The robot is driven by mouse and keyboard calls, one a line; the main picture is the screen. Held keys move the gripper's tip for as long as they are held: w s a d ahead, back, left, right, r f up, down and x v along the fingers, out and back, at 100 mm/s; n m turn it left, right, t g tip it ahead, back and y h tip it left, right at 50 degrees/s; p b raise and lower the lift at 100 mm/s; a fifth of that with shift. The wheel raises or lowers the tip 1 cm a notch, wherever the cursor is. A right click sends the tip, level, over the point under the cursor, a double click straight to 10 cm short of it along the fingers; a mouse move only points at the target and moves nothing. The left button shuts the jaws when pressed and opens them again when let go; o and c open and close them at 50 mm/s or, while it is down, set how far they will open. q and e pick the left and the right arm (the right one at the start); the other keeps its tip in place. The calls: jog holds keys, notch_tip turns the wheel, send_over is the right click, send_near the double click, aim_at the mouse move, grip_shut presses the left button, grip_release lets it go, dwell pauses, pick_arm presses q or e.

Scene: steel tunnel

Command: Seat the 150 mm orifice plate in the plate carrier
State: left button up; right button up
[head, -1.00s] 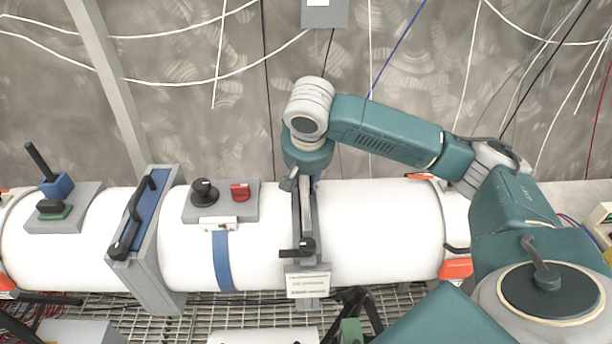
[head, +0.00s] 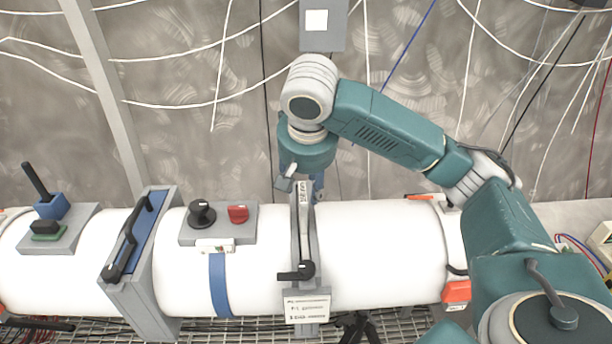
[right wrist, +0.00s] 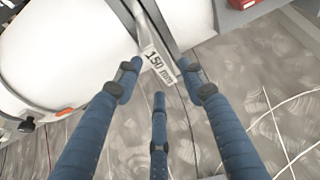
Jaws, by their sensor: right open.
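The 150 mm orifice plate shows as a pale tab (head: 304,194) at the top of the plate carrier (head: 312,240), a narrow grey frame across the white pipe. The "150 mm" marking on the plate's tab (right wrist: 158,63) is readable in the right wrist view. The rest of the plate is hidden, so I cannot tell how deep it sits. My right gripper (right wrist: 158,92) has its blue fingers spread open around and short of the tab, apparently not touching it. In the head view it is mostly hidden behind my wrist. My left gripper is not in view.
A black lever (head: 297,272) and a white label (head: 306,309) are on the carrier's front. Left on the pipe are a control box (head: 228,232) with black and red knobs and a grey-blue gate (head: 141,250). A grey box (head: 323,40) hangs on the wall among loose cables.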

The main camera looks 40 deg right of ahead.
jog(key=p+v, duration=0.1)
jog(key=v, duration=0.4)
jog(key=shift+s+r, duration=0.1)
jog(key=shift+r, duration=0.2)
jog(key=shift+a, duration=0.1)
